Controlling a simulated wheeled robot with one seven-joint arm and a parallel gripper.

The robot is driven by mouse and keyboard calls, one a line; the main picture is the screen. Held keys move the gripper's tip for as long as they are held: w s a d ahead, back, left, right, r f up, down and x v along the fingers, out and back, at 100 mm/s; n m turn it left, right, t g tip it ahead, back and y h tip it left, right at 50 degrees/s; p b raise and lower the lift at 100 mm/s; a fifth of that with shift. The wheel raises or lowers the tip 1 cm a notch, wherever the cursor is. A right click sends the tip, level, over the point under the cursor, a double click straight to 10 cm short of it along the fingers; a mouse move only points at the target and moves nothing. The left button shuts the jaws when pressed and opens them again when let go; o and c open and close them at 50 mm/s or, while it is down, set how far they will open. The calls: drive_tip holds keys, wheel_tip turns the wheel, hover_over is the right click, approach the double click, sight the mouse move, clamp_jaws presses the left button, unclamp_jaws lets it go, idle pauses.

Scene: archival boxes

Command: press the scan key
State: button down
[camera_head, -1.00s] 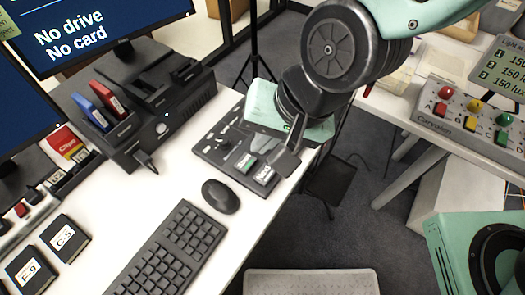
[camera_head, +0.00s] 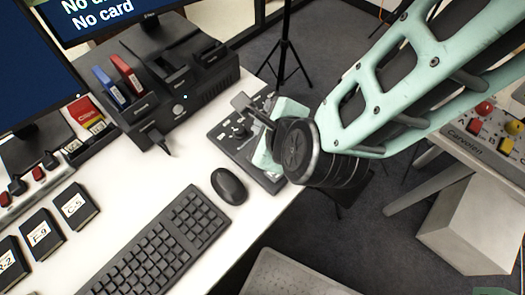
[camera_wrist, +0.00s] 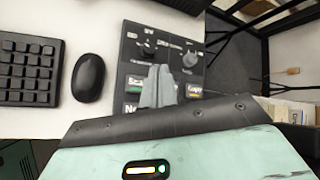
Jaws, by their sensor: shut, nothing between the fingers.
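The control panel (camera_head: 222,141) is a dark grey slab with knobs, lying at the desk's right edge. In the wrist view the panel (camera_wrist: 130,65) shows a green-labelled key (camera_wrist: 135,84), partly covered, whose visible letters look like the start of "Scan". A key starting with "N" (camera_wrist: 131,107) lies below it, and a yellow-labelled "Copy" key (camera_wrist: 194,91) lies to the right. My gripper (camera_wrist: 160,72) is shut and empty, its fingers over the panel between the green and yellow keys. Contact cannot be told. In the head view my gripper (camera_head: 242,104) hides the keys.
A black mouse (camera_head: 229,185) and keyboard (camera_head: 165,243) lie left of the panel. A black drive dock (camera_head: 170,90) with blue and red cartridges stands behind. A tripod (camera_head: 286,50) stands beyond the desk. A box with coloured buttons (camera_head: 480,135) is at right.

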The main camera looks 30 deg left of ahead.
wheel_tip(320, 180, down, 9)
drive_tip(key=b, duration=0.7)
drive_tip(key=shift+r, duration=0.1)
idle(1.9)
drive_tip(key=shift+f+b, duration=0.4)
drive_tip(key=shift+b, duration=0.05)
drive_tip(key=shift+f+b, duration=0.5)
idle(0.5)
idle(0.4)
drive_tip(key=shift+r+p, duration=0.65)
drive_tip(key=shift+r, duration=0.3)
